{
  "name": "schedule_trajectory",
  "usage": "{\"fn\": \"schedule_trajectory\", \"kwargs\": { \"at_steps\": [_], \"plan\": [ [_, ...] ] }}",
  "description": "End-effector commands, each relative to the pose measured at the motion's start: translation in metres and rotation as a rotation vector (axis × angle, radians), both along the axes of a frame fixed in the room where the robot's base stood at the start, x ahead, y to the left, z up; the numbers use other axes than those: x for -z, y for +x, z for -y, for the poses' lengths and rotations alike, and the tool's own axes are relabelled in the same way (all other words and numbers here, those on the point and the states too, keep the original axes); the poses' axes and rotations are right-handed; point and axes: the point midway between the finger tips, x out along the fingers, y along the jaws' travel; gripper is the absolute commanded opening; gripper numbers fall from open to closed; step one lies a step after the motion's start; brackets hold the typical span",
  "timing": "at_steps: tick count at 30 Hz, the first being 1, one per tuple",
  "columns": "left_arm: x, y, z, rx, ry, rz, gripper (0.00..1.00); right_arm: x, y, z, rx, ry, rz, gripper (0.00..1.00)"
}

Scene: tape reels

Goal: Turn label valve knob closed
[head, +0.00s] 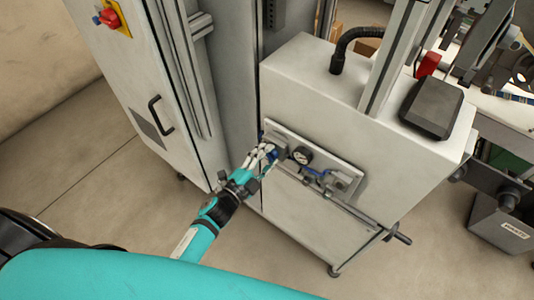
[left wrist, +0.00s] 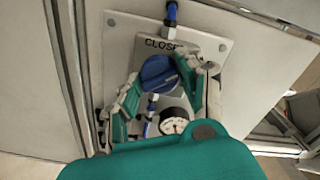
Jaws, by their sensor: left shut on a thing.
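The blue valve knob (left wrist: 157,72) sits on a light mounting plate (left wrist: 222,45). Dark lettering reading "CLOSE" (left wrist: 160,43) stands just above the knob, its end hidden by a finger. My left gripper (left wrist: 168,76) has a finger on each side of the knob and is shut on it. In the head view, my left gripper (head: 268,153) is at the left end of the plate (head: 325,158) on the white machine cabinet. There it mostly covers the knob. My right gripper is in neither view.
A bar with a handle (head: 398,237) sticks out at the cabinet's lower right. A tall cabinet with a black handle (head: 160,115) stands left. The floor in front is clear.

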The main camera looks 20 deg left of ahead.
Motion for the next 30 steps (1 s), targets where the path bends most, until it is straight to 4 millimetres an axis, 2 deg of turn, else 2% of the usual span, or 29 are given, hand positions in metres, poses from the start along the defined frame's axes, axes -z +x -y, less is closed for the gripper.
{"fn": "schedule_trajectory", "kwargs": {
  "at_steps": [18, 30],
  "plan": [
    [0.000, 0.000, -0.001, -0.001, -0.537, -0.199, 0.07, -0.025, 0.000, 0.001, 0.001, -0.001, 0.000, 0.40],
    [0.001, 0.000, -0.001, -0.002, -0.767, -0.282, 0.07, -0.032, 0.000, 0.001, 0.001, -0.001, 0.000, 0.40]
  ]
}}
